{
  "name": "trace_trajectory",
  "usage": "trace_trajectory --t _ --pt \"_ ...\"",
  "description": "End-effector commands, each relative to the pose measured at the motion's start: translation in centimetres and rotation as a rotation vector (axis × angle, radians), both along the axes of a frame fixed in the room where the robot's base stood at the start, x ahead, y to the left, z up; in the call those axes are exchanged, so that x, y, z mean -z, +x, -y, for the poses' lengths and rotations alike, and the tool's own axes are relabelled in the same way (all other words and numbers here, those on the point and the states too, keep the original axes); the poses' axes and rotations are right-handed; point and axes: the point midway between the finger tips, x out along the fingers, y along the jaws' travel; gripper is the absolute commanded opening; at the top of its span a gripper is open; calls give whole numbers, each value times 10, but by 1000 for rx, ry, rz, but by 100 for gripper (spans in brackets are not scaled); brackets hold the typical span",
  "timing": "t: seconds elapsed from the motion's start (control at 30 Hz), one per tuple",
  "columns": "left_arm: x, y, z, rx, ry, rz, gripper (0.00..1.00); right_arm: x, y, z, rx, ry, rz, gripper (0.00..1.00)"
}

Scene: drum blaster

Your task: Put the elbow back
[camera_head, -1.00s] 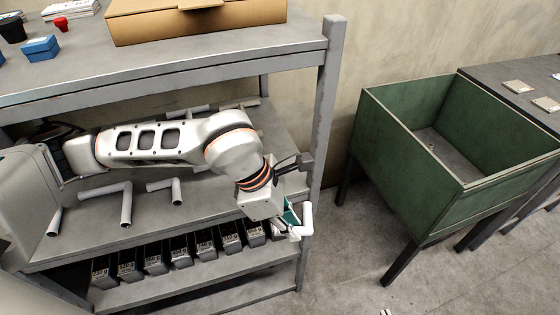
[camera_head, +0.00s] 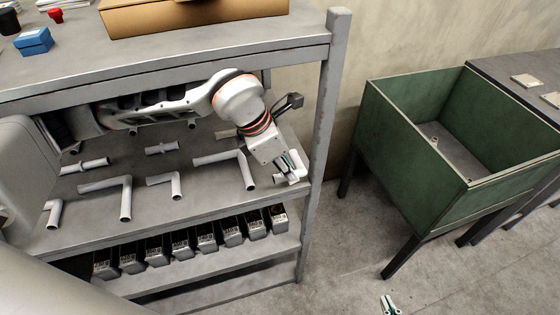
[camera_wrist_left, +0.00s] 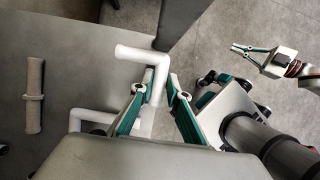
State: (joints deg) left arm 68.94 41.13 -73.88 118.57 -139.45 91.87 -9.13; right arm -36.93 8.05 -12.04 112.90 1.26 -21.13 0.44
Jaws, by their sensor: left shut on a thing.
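My left gripper (camera_head: 288,165) is shut on a white elbow pipe (camera_head: 300,167) at the right end of the middle shelf (camera_head: 205,208), beside the corner post. In the left wrist view the elbow (camera_wrist_left: 153,58) sticks out beyond the two green-lined fingers (camera_wrist_left: 160,92); its lower part is partly hidden. Whether it touches the shelf I cannot tell. Other white elbows lie on the shelf, one (camera_head: 243,168) just left of my gripper and others (camera_head: 125,195) (camera_head: 172,182) farther left. My right gripper (camera_head: 389,303) is open and empty over the floor; it also shows in the left wrist view (camera_wrist_left: 245,55).
Straight pipe pieces (camera_head: 162,148) lie farther back on the shelf. Several dark boxes (camera_head: 181,243) line the shelf below. The grey corner post (camera_head: 322,130) stands close to my left gripper. A green bin (camera_head: 425,185) stands at right, with open floor between.

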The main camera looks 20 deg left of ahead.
Motion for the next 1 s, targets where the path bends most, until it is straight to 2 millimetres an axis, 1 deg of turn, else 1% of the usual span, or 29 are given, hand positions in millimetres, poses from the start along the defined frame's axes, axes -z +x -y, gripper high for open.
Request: trace_trajectory --t 0.03,0.1,0.2,0.3,0.37,0.47,0.6,0.7,0.87,0.9,0.97,1.0 --pt "-1 12 -8 -7 1 0 0 -1 0 0 0 1 0 0" --pt "0 23 -17 -5 1 -1 0 -1 -1 -1 0 2 -2 0" --pt "0 37 -24 -3 0 0 0 0 -2 -1 -1 2 -5 0" --pt "0 44 -29 -1 0 0 0 1 -3 -1 -1 3 -7 0" --pt "0 46 -31 0 0 0 0 2 -3 -1 -1 2 -8 0" --pt "7 45 -31 1 0 -3 0 2 -3 -1 -1 2 -9 0" --pt "26 45 -31 1 1 -4 0 2 -4 -1 -1 2 -10 0" --pt "35 45 -31 1 0 -2 0 2 -4 -1 -1 2 -10 0" --pt "36 45 -31 1 1 -3 0 2 -4 -1 0 2 -10 0" --pt "37 45 -31 1 1 -3 18 2 -4 -1 0 2 -10 0" --pt "37 45 -31 1 1 -3 33 2 -4 -1 0 3 -9 0" --pt "37 45 -31 1 1 -3 33 2 -4 -1 0 3 -9 0"
